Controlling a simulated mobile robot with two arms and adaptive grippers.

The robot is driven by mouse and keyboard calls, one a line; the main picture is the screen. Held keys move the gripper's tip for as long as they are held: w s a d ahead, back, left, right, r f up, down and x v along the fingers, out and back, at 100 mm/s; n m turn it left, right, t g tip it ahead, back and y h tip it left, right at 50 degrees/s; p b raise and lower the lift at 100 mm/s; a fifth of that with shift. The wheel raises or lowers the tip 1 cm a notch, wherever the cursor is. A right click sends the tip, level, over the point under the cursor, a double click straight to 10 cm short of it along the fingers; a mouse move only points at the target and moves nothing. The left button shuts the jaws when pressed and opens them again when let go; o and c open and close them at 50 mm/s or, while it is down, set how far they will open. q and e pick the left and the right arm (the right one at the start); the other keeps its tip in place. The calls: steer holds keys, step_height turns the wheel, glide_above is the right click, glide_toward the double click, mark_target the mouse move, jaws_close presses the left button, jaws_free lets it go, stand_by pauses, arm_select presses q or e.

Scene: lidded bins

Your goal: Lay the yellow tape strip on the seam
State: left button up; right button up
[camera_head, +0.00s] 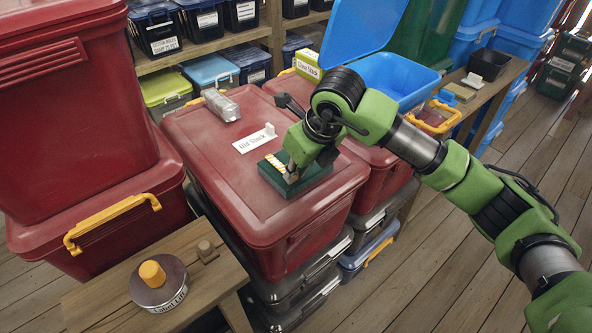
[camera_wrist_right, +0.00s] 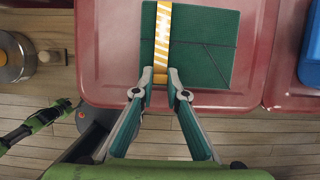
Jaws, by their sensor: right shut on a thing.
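A yellow-and-white striped tape strip (camera_wrist_right: 162,38) runs lengthwise over a dark green block (camera_wrist_right: 208,28); I cannot tell whether it touches the surface. In the head view the block (camera_head: 312,178) sits on a red bin lid, with the strip (camera_head: 276,162) above it. My right gripper (camera_wrist_right: 160,78) is shut on the strip's near end at the block's near edge; it also shows in the head view (camera_head: 290,177). Thin dark lines cross the block, one (camera_wrist_right: 205,44) roughly crosswise to the strip; anything under the strip is hidden. My left gripper is not clearly identifiable.
A tall red bin (camera_head: 85,110) stands left. A low wooden bench holds a round tin with an orange knob (camera_head: 152,273).

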steer(key=shift+f+b, duration=0.15)
steer(key=shift+b, duration=0.3)
stand_by(1.3)
steer(key=o, duration=0.8)
steer(key=v, duration=1.2)
steer(key=shift+w, duration=0.1)
